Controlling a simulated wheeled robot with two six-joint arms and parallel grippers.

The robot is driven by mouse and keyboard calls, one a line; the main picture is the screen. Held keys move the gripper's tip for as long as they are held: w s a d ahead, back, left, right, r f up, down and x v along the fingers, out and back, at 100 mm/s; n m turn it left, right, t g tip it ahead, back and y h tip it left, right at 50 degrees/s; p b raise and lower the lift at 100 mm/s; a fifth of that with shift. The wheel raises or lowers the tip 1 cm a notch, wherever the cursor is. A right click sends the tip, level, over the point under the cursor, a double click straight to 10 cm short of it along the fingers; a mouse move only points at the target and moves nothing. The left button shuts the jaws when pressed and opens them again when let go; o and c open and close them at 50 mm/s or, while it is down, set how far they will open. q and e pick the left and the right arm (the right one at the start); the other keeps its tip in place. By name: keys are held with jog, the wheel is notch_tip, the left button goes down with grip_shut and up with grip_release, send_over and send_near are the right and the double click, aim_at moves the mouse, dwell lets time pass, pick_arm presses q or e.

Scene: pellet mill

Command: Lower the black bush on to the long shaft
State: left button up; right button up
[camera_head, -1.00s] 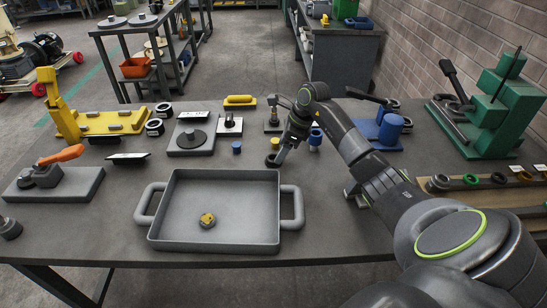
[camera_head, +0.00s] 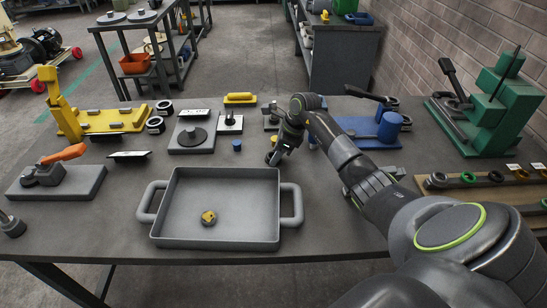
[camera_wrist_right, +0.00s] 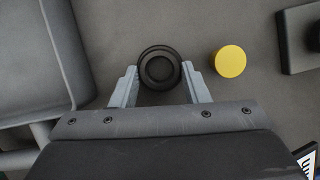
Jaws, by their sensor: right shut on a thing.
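My right gripper (camera_head: 274,157) is shut on the black bush (camera_head: 270,158), just beyond the grey tray's back right corner. In the right wrist view the bush (camera_wrist_right: 160,68) is a dark ring between the two pale fingertips, seen end-on. No shaft shows through it, and what lies below it is hidden. A small stand with an upright post (camera_head: 271,110) is behind the gripper, partly covered by it. Another upright dark pin on a small base (camera_head: 230,122) stands to its left. I cannot tell which is the long shaft. My left gripper is not in view.
The grey tray (camera_head: 165,210) holds a small yellow part (camera_head: 208,217). A yellow cylinder (camera_wrist_right: 229,61) stands close to the bush in the wrist view. A blue cylinder (camera_head: 237,145) stands left of the gripper. A blue fixture (camera_head: 365,128) is beyond my right arm.

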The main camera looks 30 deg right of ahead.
notch_tip(320, 180, up, 10)
jog(key=b, duration=0.2)
jog(key=shift+b, duration=0.35)
jog(key=o, duration=0.5)
jog(key=shift+c, duration=0.2)
grip_shut()
